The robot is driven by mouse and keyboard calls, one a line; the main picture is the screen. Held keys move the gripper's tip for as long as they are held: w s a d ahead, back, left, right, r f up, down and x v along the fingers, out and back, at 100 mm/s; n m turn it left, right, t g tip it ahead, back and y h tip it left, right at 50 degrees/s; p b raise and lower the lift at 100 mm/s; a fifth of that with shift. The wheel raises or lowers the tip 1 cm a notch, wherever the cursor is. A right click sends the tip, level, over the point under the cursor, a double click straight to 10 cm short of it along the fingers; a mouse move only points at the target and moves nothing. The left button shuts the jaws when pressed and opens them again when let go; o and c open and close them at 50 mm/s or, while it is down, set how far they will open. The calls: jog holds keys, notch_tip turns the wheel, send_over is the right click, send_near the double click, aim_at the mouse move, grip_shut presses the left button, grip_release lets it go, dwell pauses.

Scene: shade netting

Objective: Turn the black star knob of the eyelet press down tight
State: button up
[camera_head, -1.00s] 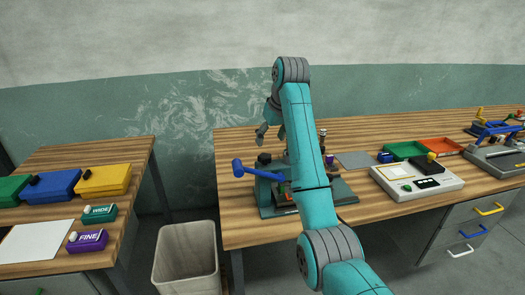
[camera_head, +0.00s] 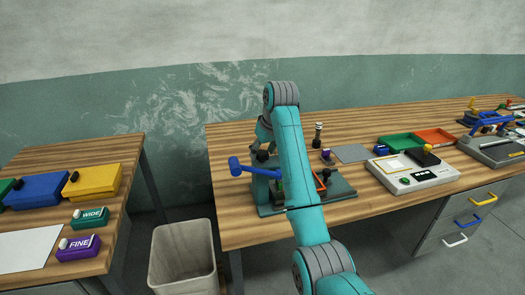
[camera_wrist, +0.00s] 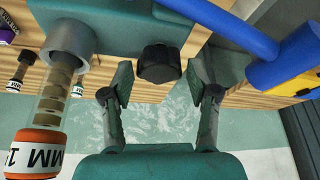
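The black star knob (camera_wrist: 160,63) sits on the teal body of the eyelet press (camera_wrist: 210,12). In the wrist view it is centred between and just ahead of my fingertips. My gripper (camera_wrist: 161,84) is open, with nothing between its fingers and a small gap to the knob. In the head view the press base (camera_head: 343,189) stands on the bench, and the knob (camera_head: 262,156) shows dark just below my gripper (camera_head: 264,138). My arm hides part of the press. The press's blue lever (camera_head: 236,166) points left; it also shows in the wrist view (camera_wrist: 240,32).
A clear tube with an orange cap marked MM (camera_wrist: 38,152) is left of my fingers in the wrist view. A scale (camera_head: 415,178) and green and red trays (camera_head: 400,141) lie right of the press. A bin (camera_head: 182,255) stands between the benches.

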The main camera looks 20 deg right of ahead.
jog(key=c, duration=0.8)
jog(key=shift+o, duration=0.2)
jog(key=shift+a+m, duration=0.1)
jog(key=shift+m, duration=0.3)
jog(key=m+h, duration=0.1)
jog(key=m, duration=0.2)
jog(key=shift+a+m+h, duration=0.1)
jog(key=shift+m+h, duration=0.3)
jog(key=m+h, duration=0.1)
jog(key=m, duration=0.2)
jog(key=shift+m, duration=0.3)
jog(key=m+h, duration=0.1)
jog(key=m, duration=0.1)
jog(key=m+g, duration=0.1)
jog(key=m, duration=0.1)
jog(key=shift+a+m+h, duration=0.1)
jog(key=shift+m+h, duration=0.2)
jog(key=shift+h, duration=0.1)
jog(key=shift+w+m+g+h, duration=0.15)
jog(key=shift+m+g+h, duration=0.4)
jog(key=shift+m, duration=1.35)
jog(key=shift+r+g+y, duration=0.1)
jog(key=shift+g+y, duration=0.15)
